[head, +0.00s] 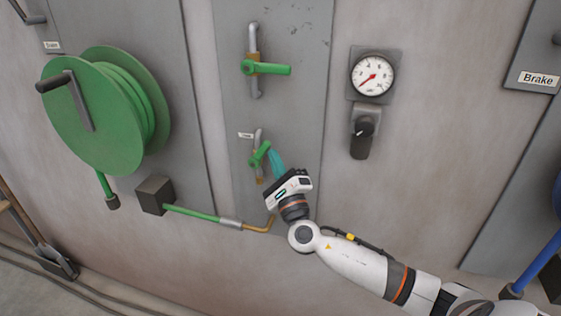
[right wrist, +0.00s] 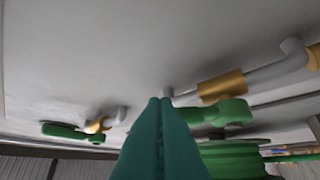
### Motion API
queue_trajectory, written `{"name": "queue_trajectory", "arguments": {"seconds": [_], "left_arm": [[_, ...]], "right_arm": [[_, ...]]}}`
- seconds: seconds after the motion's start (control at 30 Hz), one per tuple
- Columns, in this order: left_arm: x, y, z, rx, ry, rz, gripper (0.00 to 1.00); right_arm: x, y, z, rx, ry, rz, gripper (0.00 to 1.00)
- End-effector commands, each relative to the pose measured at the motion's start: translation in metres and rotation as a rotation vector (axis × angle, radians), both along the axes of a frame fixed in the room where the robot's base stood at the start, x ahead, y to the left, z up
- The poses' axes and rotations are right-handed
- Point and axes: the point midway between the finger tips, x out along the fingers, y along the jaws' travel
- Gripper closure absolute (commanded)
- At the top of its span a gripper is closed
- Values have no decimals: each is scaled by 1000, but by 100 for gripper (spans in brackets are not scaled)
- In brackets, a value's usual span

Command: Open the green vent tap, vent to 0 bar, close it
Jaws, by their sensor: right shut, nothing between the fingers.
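My left gripper is out of view.
Above is a larger tap with a horizontal green lever (head: 268,69). A black knob (head: 363,128) is under the gauge. A green hose reel (head: 105,112) juts out at left. A green hose (head: 190,212) runs below. The wall between panel and gauge is clear.

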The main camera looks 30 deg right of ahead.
Motion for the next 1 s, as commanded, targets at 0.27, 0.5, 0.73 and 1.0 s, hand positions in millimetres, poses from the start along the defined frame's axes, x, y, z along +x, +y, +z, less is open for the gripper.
{"name": "queue_trajectory", "arguments": {"seconds": [0.27,0.5,0.73,1.0], "left_arm": [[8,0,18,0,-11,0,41],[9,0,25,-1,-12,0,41],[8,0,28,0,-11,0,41],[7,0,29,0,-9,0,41]], "right_arm": [[6,5,15,2,-1,0,100],[11,10,22,2,-3,0,100],[14,12,25,1,-3,-1,100],[15,13,25,1,-2,0,100]]}}
